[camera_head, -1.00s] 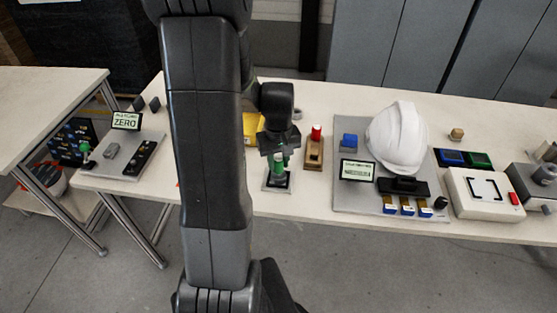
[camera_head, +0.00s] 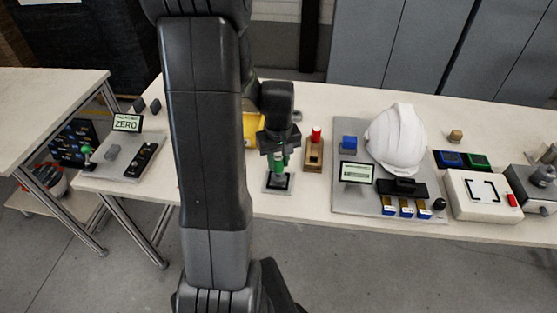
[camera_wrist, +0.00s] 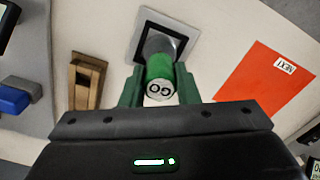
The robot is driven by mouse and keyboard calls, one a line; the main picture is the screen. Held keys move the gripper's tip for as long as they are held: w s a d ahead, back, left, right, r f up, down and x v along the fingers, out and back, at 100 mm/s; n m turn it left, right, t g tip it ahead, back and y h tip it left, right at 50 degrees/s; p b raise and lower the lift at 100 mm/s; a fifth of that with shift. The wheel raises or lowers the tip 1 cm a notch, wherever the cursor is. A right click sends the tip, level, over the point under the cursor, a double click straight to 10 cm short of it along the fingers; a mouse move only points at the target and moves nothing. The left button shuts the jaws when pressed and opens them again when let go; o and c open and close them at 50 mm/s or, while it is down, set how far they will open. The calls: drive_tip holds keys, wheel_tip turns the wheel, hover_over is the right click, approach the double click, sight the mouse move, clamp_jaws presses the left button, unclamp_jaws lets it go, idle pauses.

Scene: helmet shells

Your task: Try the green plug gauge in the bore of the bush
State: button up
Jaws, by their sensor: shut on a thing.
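The green plug gauge (camera_head: 279,163) is upright between the fingers of my gripper (camera_head: 279,155), above the square base with the bush. In the wrist view my gripper (camera_wrist: 158,86) is shut on the gauge (camera_wrist: 160,72), whose near end reads GO. Beyond it is a grey round part (camera_wrist: 158,43), over the dark middle of a pale-rimmed square base (camera_wrist: 188,28). The base (camera_head: 268,188) also shows in the head view. The gauge's lower end and the bore are hidden, so I cannot tell how far in the gauge is.
A wooden block (camera_head: 314,158) with a red-topped piece stands just right of the bush. A white helmet shell (camera_head: 397,138) stands on a grey board (camera_head: 350,201) further right. An orange sheet marked NEXT (camera_wrist: 255,85) lies nearby. A display reading ZERO (camera_head: 127,122) is at the left.

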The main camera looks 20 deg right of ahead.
drive_tip(key=shift+r+p, duration=1.7)
drive_tip(key=shift+r, duration=0.7)
